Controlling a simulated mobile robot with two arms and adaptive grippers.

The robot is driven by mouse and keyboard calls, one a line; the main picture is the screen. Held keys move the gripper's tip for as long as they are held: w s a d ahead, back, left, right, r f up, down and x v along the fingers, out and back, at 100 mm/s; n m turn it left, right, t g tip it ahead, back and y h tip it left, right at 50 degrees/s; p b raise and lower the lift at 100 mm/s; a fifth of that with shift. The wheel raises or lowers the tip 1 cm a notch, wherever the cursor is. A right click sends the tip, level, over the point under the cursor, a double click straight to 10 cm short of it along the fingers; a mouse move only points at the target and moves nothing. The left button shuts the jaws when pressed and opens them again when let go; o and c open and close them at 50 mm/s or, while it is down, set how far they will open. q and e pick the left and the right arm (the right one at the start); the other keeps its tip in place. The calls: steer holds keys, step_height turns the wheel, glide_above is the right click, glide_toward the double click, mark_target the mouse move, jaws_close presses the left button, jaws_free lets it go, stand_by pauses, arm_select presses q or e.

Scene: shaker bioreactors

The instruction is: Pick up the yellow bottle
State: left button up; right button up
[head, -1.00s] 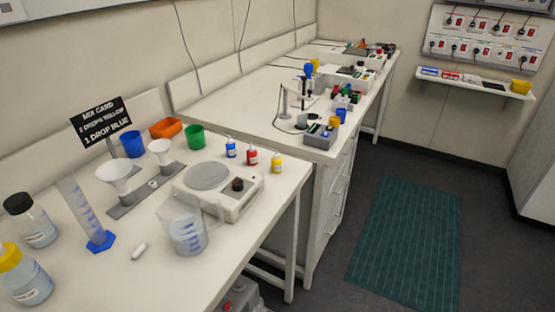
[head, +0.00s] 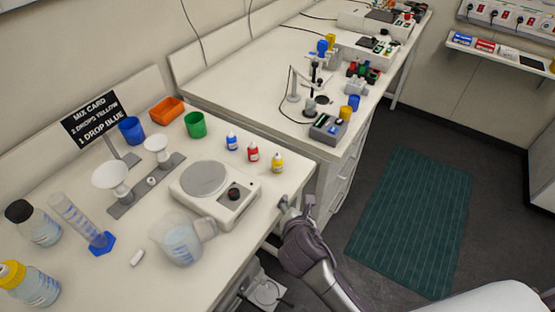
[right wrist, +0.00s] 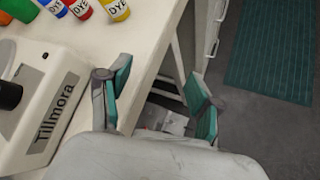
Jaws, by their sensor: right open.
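The small yellow dye bottle (head: 277,162) stands upright near the right edge of the front table, beside the red dye bottle (head: 253,151) and the blue dye bottle (head: 232,141). In the right wrist view the yellow bottle (right wrist: 118,10) is at the top, partly cut off, its label reading "DYE". My right gripper (head: 297,203) is at the table's right edge, in front of the yellow bottle and apart from it. In the right wrist view my right gripper (right wrist: 157,97) has its fingers spread, with nothing between them. My left gripper is not in view.
A white stirrer plate (head: 215,194) stands left of my right gripper, with a beaker (head: 178,243) in front. A larger yellow-capped bottle (head: 30,285) stands front left. A gap separates the front table from the floor mat (head: 412,222).

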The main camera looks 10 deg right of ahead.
mark_target(278, 166)
steer(key=w+a+r+n, duration=0.1)
steer(key=n, duration=0.1)
steer(key=w+a+r+n+t, duration=0.1)
steer(key=w+r+n, duration=0.1)
steer(key=w+a+r+n+t, duration=0.1)
steer(key=r+n, duration=0.1)
steer(key=n, duration=0.1)
steer(key=shift+w, duration=0.4)
steer(key=x, duration=0.5)
steer(key=shift+w+p, duration=0.35)
steer(key=shift+w, duration=0.05)
steer(key=shift+x, duration=3.05)
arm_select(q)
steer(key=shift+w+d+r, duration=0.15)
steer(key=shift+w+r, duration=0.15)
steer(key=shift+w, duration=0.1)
arm_select(e)
steer(key=shift+r, duration=0.2)
steer(key=shift+t, duration=0.3)
steer(key=c, duration=1.1)
